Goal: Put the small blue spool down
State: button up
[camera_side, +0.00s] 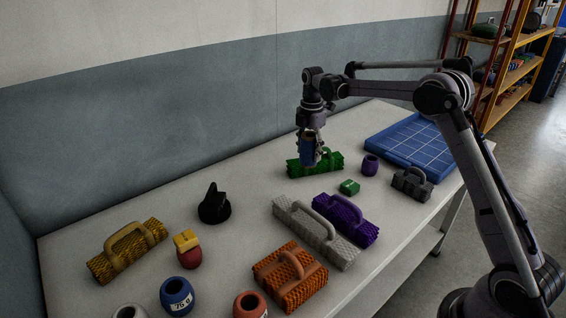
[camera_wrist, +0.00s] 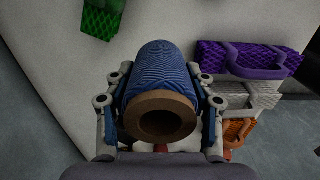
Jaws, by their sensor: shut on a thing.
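The small blue spool (camera_side: 307,152) is wound with blue twine. In the wrist view the spool (camera_wrist: 159,85) shows its brown hollow core end facing the camera. My gripper (camera_side: 316,143) is shut on it, with a finger on each side in the wrist view (camera_wrist: 160,100). In the side view the spool is upright and overlaps the green net bundle (camera_side: 329,163) behind or below it. I cannot tell whether the spool touches the bundle or the table.
A blue gridded tray (camera_side: 378,146) lies at the right rear. Purple (camera_side: 345,220), grey (camera_side: 314,232), orange (camera_side: 290,277) and yellow (camera_side: 127,250) handled bundles lie around the table (camera_side: 150,205). A small purple pot (camera_side: 370,165) and green block (camera_side: 349,187) stand nearby. The left rear is clear.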

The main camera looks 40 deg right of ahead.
jog(key=w+a+f, duration=0.2)
jog(key=a, duration=0.1)
jog(key=w+a+f, duration=0.2)
jog(key=a, duration=0.1)
jog(key=w+a+f, duration=0.2)
jog(key=a+f, duration=0.1)
jog(key=shift+w, duration=0.3)
jog(key=shift+f, duration=1.95)
jog(key=shift+f, duration=0.15)
jog(key=o, duration=1.2)
